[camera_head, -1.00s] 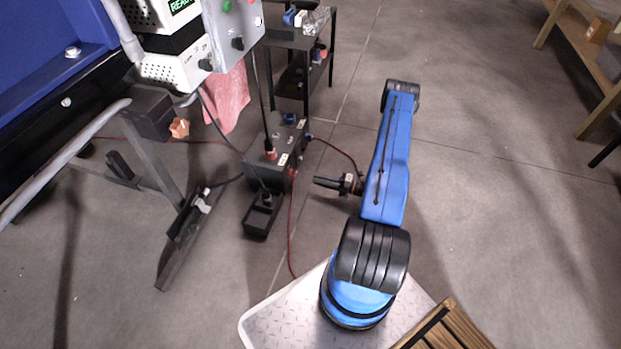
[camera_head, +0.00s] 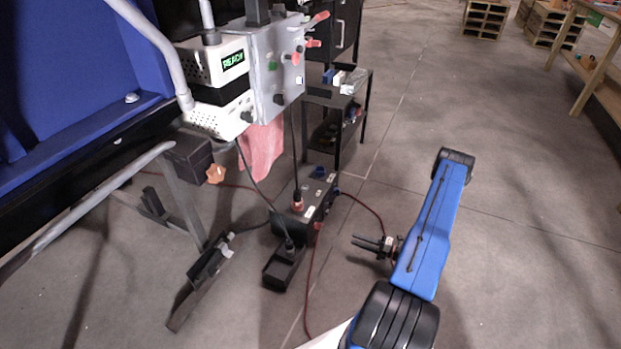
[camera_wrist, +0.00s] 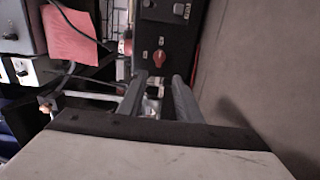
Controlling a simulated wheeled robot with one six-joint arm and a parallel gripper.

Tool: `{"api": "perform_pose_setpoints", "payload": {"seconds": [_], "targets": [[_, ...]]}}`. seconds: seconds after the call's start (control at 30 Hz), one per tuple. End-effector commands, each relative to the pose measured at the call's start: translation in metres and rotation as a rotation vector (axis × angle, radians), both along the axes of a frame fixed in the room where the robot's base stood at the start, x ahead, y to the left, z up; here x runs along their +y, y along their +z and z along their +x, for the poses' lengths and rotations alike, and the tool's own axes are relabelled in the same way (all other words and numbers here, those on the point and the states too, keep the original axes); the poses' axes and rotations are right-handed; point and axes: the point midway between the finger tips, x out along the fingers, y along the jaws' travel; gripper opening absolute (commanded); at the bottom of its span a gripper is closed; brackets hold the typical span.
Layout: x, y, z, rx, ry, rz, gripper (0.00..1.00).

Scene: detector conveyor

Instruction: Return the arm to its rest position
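My blue arm (camera_head: 430,240) is folded, with its forearm reaching away over open floor. My gripper (camera_head: 358,240) points left from the arm, toward a black power box with a red plug. In the wrist view, the two grey fingers of my gripper (camera_wrist: 158,77) stand apart with nothing between them. The gripper is open and empty, and touches nothing that I can see.
The black power box (camera_head: 320,192) stands on the floor left of my gripper. Wooden pallets (camera_head: 485,18) lie far back.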

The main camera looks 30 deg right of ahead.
Motion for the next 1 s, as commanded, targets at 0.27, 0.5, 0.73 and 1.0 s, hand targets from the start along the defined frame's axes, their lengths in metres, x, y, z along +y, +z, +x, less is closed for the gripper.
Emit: {"api": "perform_pose_setpoints", "payload": {"seconds": [0.27,0.5,0.73,1.0], "targets": [[0.001,0.012,0.005,-0.016,0.026,-0.028,0.31],[0.015,0.078,0.030,-0.106,0.177,-0.181,0.31],[0.039,0.150,0.048,-0.220,0.346,-0.351,0.31],[0.075,0.229,0.058,-0.370,0.546,-0.542,0.31]]}}
